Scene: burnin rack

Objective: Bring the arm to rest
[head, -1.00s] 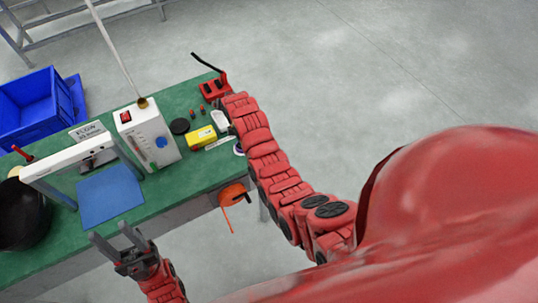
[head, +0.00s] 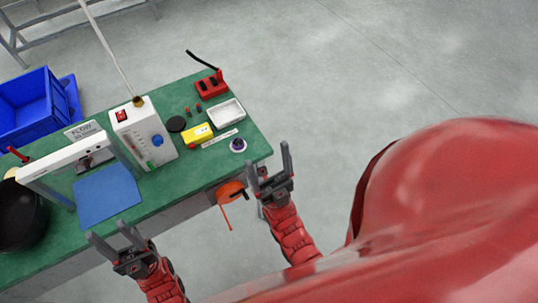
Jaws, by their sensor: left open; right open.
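My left gripper (head: 110,246) is open and empty. It is in front of the green bench's near edge, below the blue mat in the picture. My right gripper (head: 269,167) is open and empty, with its two fingers pointing up in the picture.
The bench holds a white box with a red switch (head: 142,132), a white frame (head: 62,156) by the blue mat (head: 108,194), a yellow item (head: 197,134), a white tray (head: 227,113) and a red holder (head: 211,86). An orange item (head: 230,190) hangs at the front. Floor at right is clear.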

